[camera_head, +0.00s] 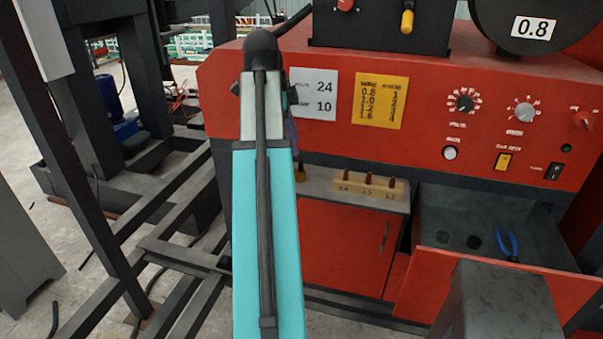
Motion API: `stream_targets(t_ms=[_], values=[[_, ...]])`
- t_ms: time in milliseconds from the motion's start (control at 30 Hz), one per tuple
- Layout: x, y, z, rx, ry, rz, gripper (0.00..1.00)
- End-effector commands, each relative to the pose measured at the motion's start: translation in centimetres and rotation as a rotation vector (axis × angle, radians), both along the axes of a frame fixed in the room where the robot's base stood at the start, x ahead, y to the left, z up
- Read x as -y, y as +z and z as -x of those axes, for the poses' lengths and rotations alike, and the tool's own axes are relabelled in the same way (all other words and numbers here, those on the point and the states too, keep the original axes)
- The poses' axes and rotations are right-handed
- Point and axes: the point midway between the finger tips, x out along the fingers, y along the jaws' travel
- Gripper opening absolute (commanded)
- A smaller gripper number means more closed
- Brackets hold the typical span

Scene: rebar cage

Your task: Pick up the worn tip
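No worn tip can be picked out for certain. Several small reddish-brown tips (367,180) stand upright in a wooden block (352,192) on a grey shelf, above size labels; whether any is worn is too small to tell. A small brass-coloured piece (300,174) shows left of the block, partly hidden behind my arm. My teal arm rises through the middle of the view. My gripper's fingers do not show; they are out of view or hidden behind the arm.
An open drawer (470,262) at the right holds blue-handled pliers (508,243) and two dark round spots. A red machine panel (490,65) with knobs and cards rises above the shelf. A dark steel frame (85,150) stands at the left. A grey block (497,305) is at front right.

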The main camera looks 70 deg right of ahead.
Motion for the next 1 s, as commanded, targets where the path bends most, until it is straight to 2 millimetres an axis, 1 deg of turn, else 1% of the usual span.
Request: stream_targets(t_ms=[33, 133, 667, 867, 1000], values=[[0.1, -0.9, 0.1, -0.001, 0.000, -0.002, 0.34], [0.3, -1.5, 0.3, -0.001, 0.000, -0.002, 0.34], [0.4, -1.8, 0.4, -0.001, 0.000, -0.002, 0.34], [0.5, -2.8, 0.7, 0.000, -0.001, -0.002, 0.34], [0.6, -3.9, 0.9, -0.001, -0.002, -0.003, 0.34]])
